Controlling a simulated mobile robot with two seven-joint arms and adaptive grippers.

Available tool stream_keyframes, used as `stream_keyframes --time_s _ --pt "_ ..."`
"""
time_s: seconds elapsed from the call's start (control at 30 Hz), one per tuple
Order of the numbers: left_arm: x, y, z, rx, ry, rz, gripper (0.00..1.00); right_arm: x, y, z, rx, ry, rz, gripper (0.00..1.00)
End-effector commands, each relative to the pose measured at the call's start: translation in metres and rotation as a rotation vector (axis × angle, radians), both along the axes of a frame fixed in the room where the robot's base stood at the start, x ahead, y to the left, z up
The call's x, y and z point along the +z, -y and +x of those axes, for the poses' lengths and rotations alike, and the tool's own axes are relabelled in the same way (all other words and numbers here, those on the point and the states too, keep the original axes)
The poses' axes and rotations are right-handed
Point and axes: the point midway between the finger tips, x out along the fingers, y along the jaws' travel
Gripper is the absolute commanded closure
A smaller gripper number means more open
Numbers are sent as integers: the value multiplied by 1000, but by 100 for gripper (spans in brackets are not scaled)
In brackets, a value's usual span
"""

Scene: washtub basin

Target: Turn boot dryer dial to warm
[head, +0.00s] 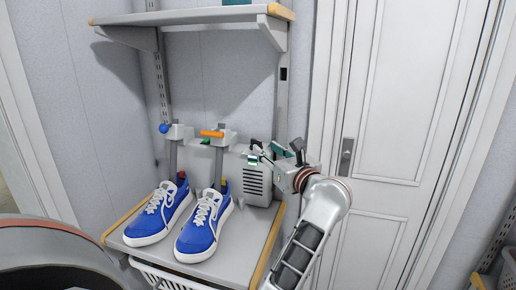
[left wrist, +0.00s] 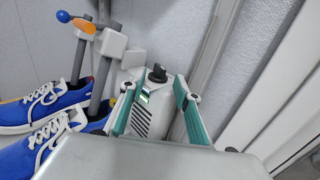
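The boot dryer is a grey box (head: 257,183) with a slotted vent, standing on the shelf at the right of the shoes. Its dial is a small black knob (left wrist: 157,73) on the box top; its setting marks are too small to read. My left gripper (head: 270,156) is at the upper right of the box, close to the dial. In the left wrist view its teal fingers (left wrist: 155,105) are spread apart, with the dial beyond and between the tips. Nothing is held, and I cannot tell whether a finger touches the box. My right gripper is not in view.
Blue shoes (head: 206,226) stand left of the box below the dryer's upright tubes. An orange handle (head: 212,134) and a blue ball (head: 163,128) sit on the tubes. An upper shelf (head: 185,16) overhangs. A white door (head: 392,110) is at the right.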

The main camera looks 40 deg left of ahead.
Motion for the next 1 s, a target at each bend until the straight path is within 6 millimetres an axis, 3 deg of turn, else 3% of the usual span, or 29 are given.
stream_keyframes --time_s 0.17,0.53,0.97,1.0 --pt "-1 -13 7 4 3 -13 68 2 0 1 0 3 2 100" --pt "0 -61 28 3 2 -10 68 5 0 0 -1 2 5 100" --pt "-2 -70 33 1 1 -12 68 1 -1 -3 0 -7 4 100" --pt "-2 -70 33 1 1 -12 78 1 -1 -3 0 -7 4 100"
